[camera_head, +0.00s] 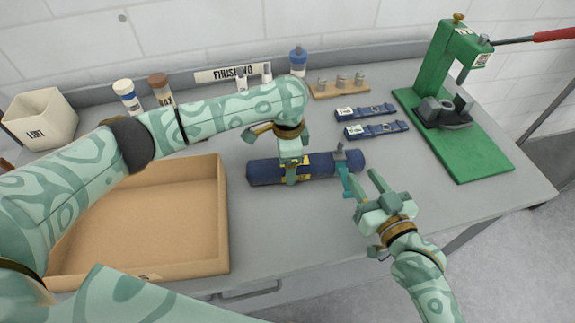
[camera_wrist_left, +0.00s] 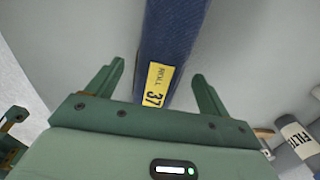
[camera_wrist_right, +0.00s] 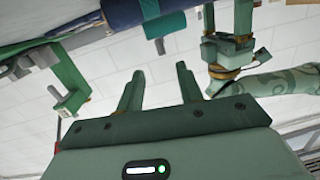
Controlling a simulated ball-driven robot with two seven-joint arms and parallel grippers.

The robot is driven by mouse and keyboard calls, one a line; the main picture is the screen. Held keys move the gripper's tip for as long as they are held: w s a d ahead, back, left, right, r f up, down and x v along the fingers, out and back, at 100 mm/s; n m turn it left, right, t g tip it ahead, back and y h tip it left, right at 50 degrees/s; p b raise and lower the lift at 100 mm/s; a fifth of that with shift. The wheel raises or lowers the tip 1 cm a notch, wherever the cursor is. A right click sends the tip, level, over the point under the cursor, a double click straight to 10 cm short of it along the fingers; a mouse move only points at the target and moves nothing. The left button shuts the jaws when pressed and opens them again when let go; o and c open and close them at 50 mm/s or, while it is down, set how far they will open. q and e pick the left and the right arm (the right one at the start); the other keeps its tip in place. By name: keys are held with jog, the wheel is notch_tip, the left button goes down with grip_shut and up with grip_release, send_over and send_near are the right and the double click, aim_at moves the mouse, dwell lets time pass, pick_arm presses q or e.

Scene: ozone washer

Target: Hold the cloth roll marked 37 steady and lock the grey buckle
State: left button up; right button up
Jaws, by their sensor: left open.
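The dark blue cloth roll (camera_head: 262,171) lies across the bench in the head view. Its yellow label marked 37 shows in the left wrist view (camera_wrist_left: 156,85). My left gripper (camera_head: 290,172) is open over the roll's middle, with the roll between its spread fingers (camera_wrist_left: 157,74). The grey buckle (camera_head: 340,153) is at the roll's right part, with a teal strap (camera_head: 346,180) hanging towards the front. The strap also shows in the right wrist view (camera_wrist_right: 165,25). My right gripper (camera_head: 367,186) is open and empty, just right of the strap. Whether the buckle is locked is too small to tell.
A brown open tray (camera_head: 222,225) stands left of the roll. Two dark blue strips (camera_head: 376,130) and a wooden block with pegs (camera_head: 340,88) lie behind. A green press (camera_head: 470,150) stands at the right. Bottles and a FINISHING sign (camera_head: 232,73) line the back.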

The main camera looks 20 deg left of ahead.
pick_arm(q)
jog(key=shift+f, duration=1.65)
